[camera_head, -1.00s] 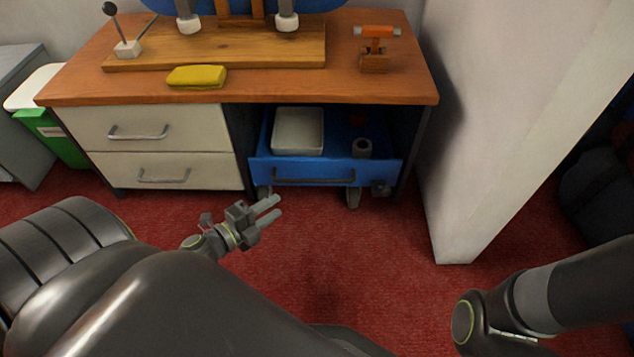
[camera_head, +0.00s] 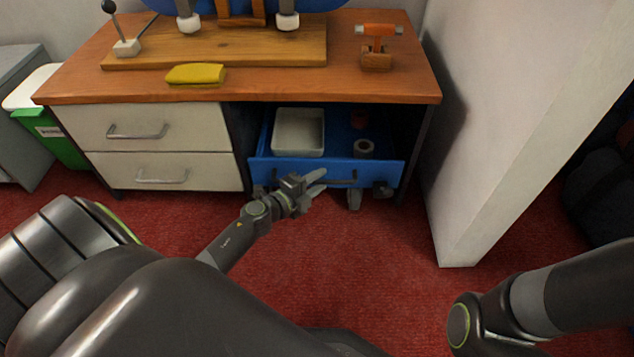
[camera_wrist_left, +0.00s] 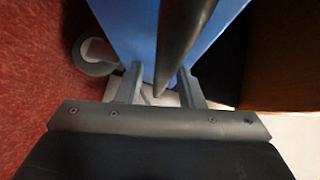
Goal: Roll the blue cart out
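The blue cart (camera_head: 383,174) stands under the bench, in the open bay right of the drawers. A dark bar handle (camera_head: 346,181) runs across its front panel. My left gripper (camera_head: 318,181) is at the left part of this handle and hides some of it. In the left wrist view, the fingers (camera_wrist_left: 160,76) stand apart, with the dark handle (camera_wrist_left: 184,35) running between them in front of the blue panel (camera_wrist_left: 135,28). I cannot tell whether either finger touches it. My right gripper is out of view; only part of the right arm shows at lower right.
The cart carries a white tray (camera_head: 298,131) and a grey roll (camera_head: 363,149). White drawers (camera_head: 165,121) stand left of the bay, and a pale wall (camera_head: 475,140) stands to its right. The red carpet (camera_head: 350,260) in front is clear apart from my arms.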

